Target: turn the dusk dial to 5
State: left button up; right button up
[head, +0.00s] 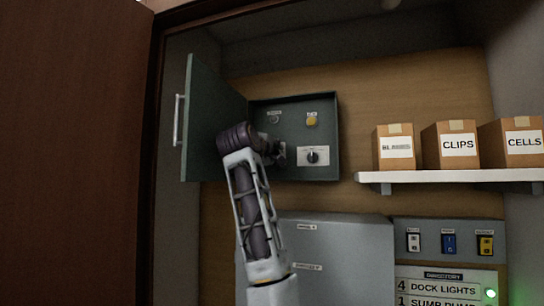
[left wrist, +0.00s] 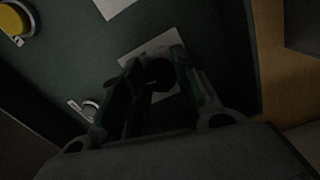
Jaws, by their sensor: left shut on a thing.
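An open grey-green control box (head: 333,135) on the back wall holds two dials. The right-hand dial (head: 312,157) is black on a white plate and is free. Its plate edge (left wrist: 112,5) shows at the top of the left wrist view. My left gripper (head: 280,154) is at the lower left of the box and hides the left-hand dial in the head view. In the left wrist view its fingers (left wrist: 160,92) are shut on that dark round dial (left wrist: 158,72), over a white plate. Neither the dial names nor the held dial's pointer can be read. My right gripper is not in view.
A yellow button (head: 311,120) and a small grey knob (head: 274,119) sit above the dials. The box door (head: 205,120) stands open at left. A shelf (head: 450,175) with cartons is at right. A grey cabinet (head: 340,240) and switch panel (head: 405,225) are below.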

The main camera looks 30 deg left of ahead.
pick_arm(q)
jog(key=m, duration=0.3)
jog(key=m+b, duration=0.1)
jog(key=m, duration=0.1)
jog(key=shift+f, duration=0.25)
jog(key=shift+w+m, duration=0.1)
jog(key=shift+m, duration=0.3)
jog(key=o, duration=1)
jog(key=shift+r, duration=0.1)
jog(key=shift+s, duration=0.3)
